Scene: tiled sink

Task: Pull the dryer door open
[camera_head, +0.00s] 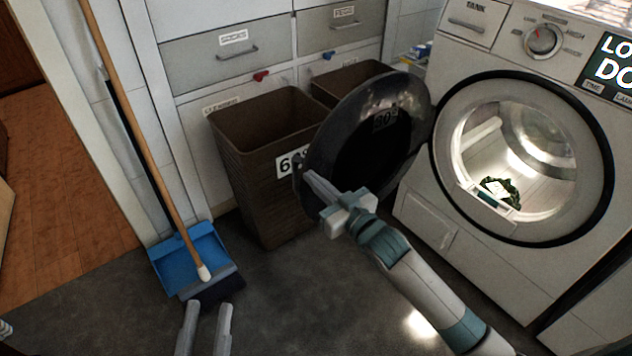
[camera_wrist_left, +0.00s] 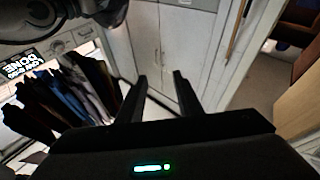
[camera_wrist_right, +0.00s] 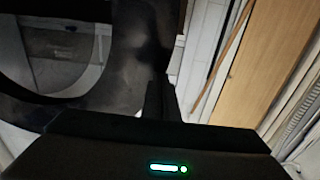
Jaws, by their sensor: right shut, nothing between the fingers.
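The dryer (camera_head: 416,207) stands on the right, with its round opening showing the metal drum. Its dark round door (camera_head: 325,130) is swung wide open to the left of the opening. My right gripper (camera_head: 308,174) is shut and empty at the door's lower left edge; whether it touches is unclear. In the right wrist view, the door (camera_wrist_right: 145,40) is close by the fingers (camera_wrist_right: 158,88). My left gripper (camera_head: 208,306) is open and empty, low over the floor, away from the door; its spread fingers also show in the left wrist view (camera_wrist_left: 160,82).
A brown laundry basket (camera_head: 250,175) stands behind the door, with another brown basket (camera_head: 352,78) beside it. A blue dustpan (camera_head: 185,262) and a broom (camera_head: 150,140) are at the left. Dark green cloth (camera_head: 507,188) lies in the drum. The floor in front is clear.

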